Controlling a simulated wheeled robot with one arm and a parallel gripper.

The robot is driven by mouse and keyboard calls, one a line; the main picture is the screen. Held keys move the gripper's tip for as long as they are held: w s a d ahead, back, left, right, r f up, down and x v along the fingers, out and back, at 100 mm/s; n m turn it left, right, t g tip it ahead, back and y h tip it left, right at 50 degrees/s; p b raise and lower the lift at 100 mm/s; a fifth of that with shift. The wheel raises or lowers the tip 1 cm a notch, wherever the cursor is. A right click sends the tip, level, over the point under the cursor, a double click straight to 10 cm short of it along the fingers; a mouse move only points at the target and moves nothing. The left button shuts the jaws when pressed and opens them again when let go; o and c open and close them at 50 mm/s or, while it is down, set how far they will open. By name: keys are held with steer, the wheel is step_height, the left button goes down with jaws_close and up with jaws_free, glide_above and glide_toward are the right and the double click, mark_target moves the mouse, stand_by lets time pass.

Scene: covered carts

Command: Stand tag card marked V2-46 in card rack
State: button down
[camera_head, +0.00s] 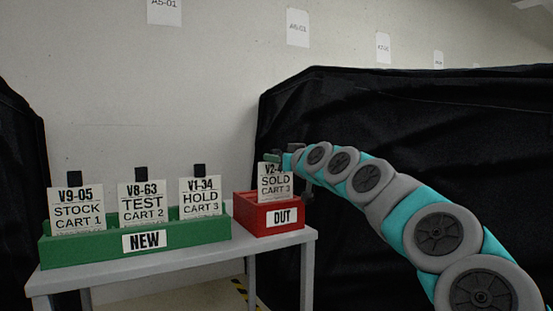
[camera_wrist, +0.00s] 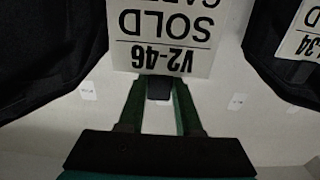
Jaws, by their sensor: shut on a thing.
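The white tag card marked V2-46, SOLD, CART 3 (camera_head: 274,184) stands upright at the red card rack labelled OUT (camera_head: 262,218). Its lower edge is at the rack's top; I cannot tell whether it rests in a slot. My gripper (camera_head: 275,157) is at the card's top, partly hiding its number. In the wrist view the card (camera_wrist: 165,38) appears upside down, and my gripper (camera_wrist: 159,88) is shut on its dark top tab. A green card rack labelled NEW (camera_head: 190,238) holds cards V9-05 (camera_head: 77,212), V8-63 (camera_head: 142,205) and V1-34 (camera_head: 201,199).
Both racks stand on a grey table (camera_head: 180,257), the red one near its right end. Black covered carts stand at right (camera_head: 420,120) and far left (camera_head: 18,190). A pale wall with paper signs (camera_head: 298,28) is behind.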

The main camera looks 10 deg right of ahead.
steer(key=shift+f, duration=0.25)
steer(key=shift+f+b, duration=0.7)
steer(key=shift+b, duration=0.05)
steer(key=shift+f, duration=0.2)
steer(key=c, duration=0.5)
jaws_free()
steer(key=shift+b+v, duration=0.35)
steer(key=shift+v, duration=3.55)
